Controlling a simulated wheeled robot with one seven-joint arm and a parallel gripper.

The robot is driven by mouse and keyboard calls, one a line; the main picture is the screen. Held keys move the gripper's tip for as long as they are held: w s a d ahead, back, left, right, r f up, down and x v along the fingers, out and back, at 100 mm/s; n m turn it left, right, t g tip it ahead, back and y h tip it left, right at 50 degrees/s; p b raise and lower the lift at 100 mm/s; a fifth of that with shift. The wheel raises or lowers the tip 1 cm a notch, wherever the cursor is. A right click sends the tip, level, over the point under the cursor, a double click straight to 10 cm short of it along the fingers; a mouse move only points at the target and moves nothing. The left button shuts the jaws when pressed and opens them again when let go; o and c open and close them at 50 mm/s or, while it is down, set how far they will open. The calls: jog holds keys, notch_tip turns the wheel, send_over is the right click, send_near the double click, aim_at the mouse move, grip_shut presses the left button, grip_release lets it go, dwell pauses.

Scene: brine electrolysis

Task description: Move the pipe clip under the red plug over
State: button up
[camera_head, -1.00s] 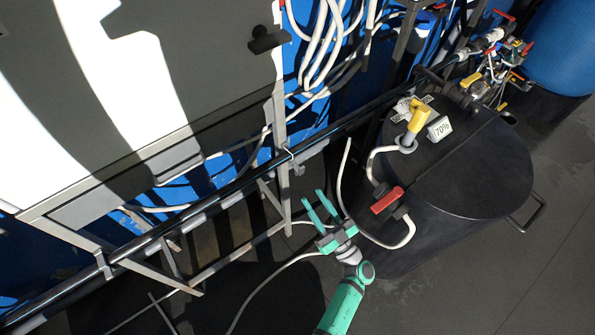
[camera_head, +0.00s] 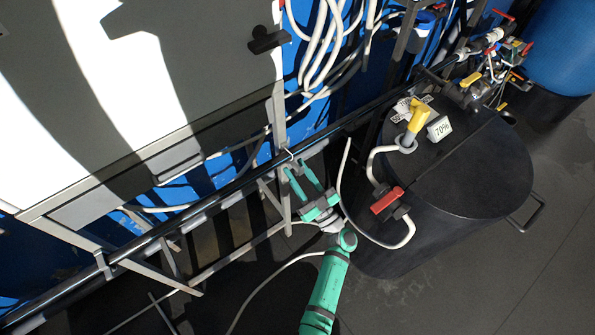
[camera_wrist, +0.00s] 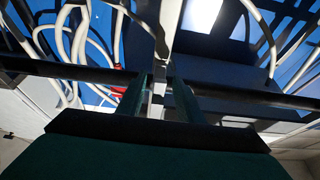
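My gripper (camera_head: 297,168) has two green fingers standing apart, with the tips just below the black pipe (camera_head: 345,127) where it passes a grey metal post (camera_head: 279,108). A small pale metal clip or hook (camera_head: 289,154) shows at that crossing, just beyond the fingertips. In the wrist view the fingers (camera_wrist: 160,82) are apart on either side of the narrow upright post (camera_wrist: 158,100), and the dark pipe (camera_wrist: 60,70) runs across behind them. A small red part (camera_wrist: 118,91) shows left of the left finger; I cannot tell whether it is the red plug. Contact is not clear.
White hoses (camera_head: 325,45) hang behind the post. A loose hose curves close to my gripper's right. Dark floor at lower right is clear.

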jog(key=shift+c, duration=0.6)
grip_shut()
jog(key=shift+r, duration=0.1)
jog(key=g+h, duration=0.1)
jog(key=r+g+h, duration=0.1)
jog(key=g, duration=0.1)
jog(key=shift+s+d+h, duration=0.1)
jog(key=shift+s+h, duration=0.1)
jog(key=shift+h, duration=0.1)
jog(key=shift+r+g+h, duration=0.25)
jog(key=shift+g+h, duration=0.25)
jog(key=shift+g, duration=0.3)
jog(key=shift+r+g+h, duration=0.2)
jog(key=shift+g+h, duration=0.3)
jog(key=shift+g, duration=0.3)
jog(key=shift+s, duration=0.1)
jog(key=shift+o, duration=0.6)
grip_release()
jog(key=shift+d, duration=0.1)
